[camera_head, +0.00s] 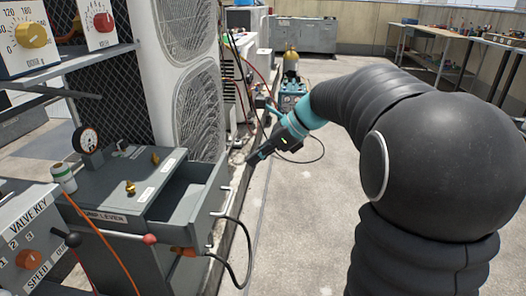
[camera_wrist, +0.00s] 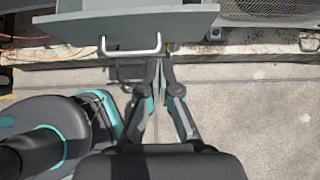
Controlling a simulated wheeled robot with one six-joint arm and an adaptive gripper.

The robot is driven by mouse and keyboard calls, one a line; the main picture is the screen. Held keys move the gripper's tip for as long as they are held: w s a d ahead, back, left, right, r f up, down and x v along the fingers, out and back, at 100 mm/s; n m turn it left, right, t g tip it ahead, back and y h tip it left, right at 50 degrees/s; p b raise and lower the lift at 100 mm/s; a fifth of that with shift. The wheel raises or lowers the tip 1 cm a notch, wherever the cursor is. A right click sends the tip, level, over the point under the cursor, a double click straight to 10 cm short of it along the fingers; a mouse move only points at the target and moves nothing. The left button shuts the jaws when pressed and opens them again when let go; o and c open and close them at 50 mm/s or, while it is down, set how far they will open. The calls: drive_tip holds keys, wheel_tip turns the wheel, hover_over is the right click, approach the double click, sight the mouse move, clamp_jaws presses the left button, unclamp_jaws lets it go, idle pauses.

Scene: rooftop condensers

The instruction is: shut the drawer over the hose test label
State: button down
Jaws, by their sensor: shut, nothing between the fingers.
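A grey drawer (camera_head: 187,197) stands pulled out of the grey cabinet (camera_head: 120,208), its hollow inside showing from above. Its front carries a pale bar handle (camera_head: 221,202), which also shows as a white bar handle (camera_wrist: 131,52) in the wrist view, below the grey drawer edge (camera_wrist: 150,16). My gripper (camera_head: 252,160) is in front of the drawer, beyond it in the head view. In the wrist view its fingertips (camera_wrist: 165,62) are together and empty, just right of the handle and apart from it. I cannot make out which label is the hose test one.
A pressure gauge (camera_head: 86,140) and brass fittings (camera_head: 130,187) sit on the cabinet top. A red-tipped lever (camera_head: 149,239) and a black hose (camera_head: 247,262) are near the drawer. A white condenser (camera_head: 183,75) stands behind. The concrete floor (camera_head: 295,215) to the right is mostly clear.

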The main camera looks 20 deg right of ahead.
sight(219, 173)
drive_tip(key=a+f, duration=0.1)
drive_tip(key=w+a+f, duration=0.1)
drive_tip(key=a, duration=0.1)
drive_tip(key=w+a+f, duration=0.1)
drive_tip(key=a, duration=0.1)
drive_tip(key=shift+w+a+f+b, duration=0.1)
drive_tip(key=shift+a+b, duration=0.05)
drive_tip(key=shift+b, duration=0.15)
drive_tip(key=shift+w+a, duration=0.3)
drive_tip(key=shift+a, duration=0.3)
